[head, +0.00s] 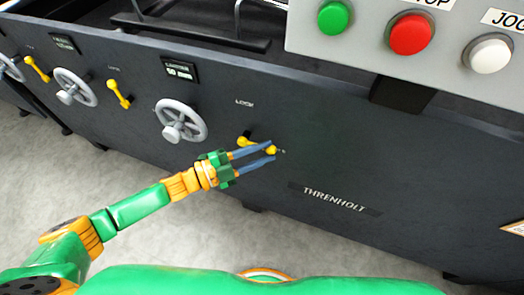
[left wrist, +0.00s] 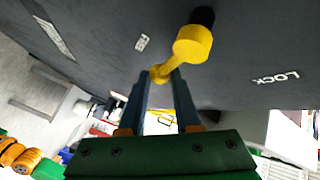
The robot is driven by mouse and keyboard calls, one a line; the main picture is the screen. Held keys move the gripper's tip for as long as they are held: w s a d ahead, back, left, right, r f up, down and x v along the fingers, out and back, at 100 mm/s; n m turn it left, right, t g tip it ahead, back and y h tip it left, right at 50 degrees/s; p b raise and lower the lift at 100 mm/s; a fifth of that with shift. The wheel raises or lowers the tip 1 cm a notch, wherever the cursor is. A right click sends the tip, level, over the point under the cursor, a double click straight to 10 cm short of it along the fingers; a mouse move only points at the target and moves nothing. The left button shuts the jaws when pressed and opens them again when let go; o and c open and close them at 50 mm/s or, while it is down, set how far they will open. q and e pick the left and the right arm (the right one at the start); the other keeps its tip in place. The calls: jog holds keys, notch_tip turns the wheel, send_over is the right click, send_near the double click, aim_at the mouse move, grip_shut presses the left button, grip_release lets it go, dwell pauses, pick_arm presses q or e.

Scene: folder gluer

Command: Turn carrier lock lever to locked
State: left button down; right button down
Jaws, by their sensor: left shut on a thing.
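The yellow carrier lock lever (head: 244,140) sits on the dark machine panel below a "LOCK" label (head: 244,103). From its pivot the arm points right and slightly down, ending in a round knob. My left gripper (head: 271,151) reaches in from the left with its two blue fingers at the knob. In the left wrist view, the lever's thick pivot end (left wrist: 192,45) is above the fingers. The knob (left wrist: 158,72) lies between the fingertips of my left gripper (left wrist: 159,82), which is shut on it. My right gripper is not in view.
A grey handwheel (head: 181,120) is left of the lever, and another yellow lever (head: 118,93) is farther left. A control box with green (head: 333,17), red (head: 410,33) and white (head: 487,54) buttons overhangs at upper right. The panel around the "THRENHOLT" plate (head: 336,198) is clear.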

aim_at(239, 146)
pick_arm(q)
jog(key=shift+w, duration=0.1)
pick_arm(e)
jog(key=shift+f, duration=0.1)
